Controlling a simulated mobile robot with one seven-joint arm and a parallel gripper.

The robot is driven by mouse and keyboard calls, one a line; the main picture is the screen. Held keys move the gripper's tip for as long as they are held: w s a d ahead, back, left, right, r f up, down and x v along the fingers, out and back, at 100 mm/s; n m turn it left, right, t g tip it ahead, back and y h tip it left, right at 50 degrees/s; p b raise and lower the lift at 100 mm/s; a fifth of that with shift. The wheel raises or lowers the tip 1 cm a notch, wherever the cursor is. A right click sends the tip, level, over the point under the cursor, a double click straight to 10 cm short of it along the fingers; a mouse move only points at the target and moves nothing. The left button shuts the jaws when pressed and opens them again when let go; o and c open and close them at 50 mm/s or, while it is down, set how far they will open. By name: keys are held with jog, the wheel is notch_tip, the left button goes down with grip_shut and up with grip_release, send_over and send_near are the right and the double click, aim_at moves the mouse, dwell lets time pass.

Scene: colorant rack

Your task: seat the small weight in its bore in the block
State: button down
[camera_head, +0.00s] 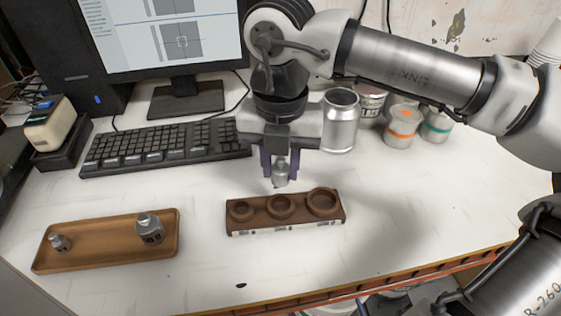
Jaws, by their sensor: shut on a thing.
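A brown block (288,223) stands on the table with three round bores, growing in size from left to right. All three bores look empty. My gripper (280,170) points down and is shut on a grey metal weight (281,177). It holds the weight above and behind the block, roughly in line with the middle bore; the exact gap is hard to judge. The smallest-looking weight (59,243) is on the wooden tray (103,247) at its left end. A larger weight (150,231) is on the tray's right part. The held weight looks between these two in size.
A keyboard (165,146) and monitor (175,35) are behind to the left. A silver can (340,122) stands close to my gripper's right, with several colorant tins (402,127) beyond. Table between tray and block is clear.

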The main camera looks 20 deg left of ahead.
jog(key=shift+f+b, duration=2.3)
jog(key=shift+f, duration=0.4)
jog(key=shift+f+b, duration=1)
jog(key=shift+f, duration=0.1)
jog(key=shift+r, duration=0.15)
jog(key=shift+r+p, duration=0.4)
jog(key=shift+r, duration=0.3)
jog(key=shift+f+b, duration=0.85)
jog(key=shift+f, duration=0.1)
jog(key=shift+r, duration=0.2)
jog(key=shift+r+p, duration=0.55)
jog(key=shift+r, duration=0.2)
jog(key=shift+f+b, duration=0.95)
jog(key=shift+b, duration=0.1)
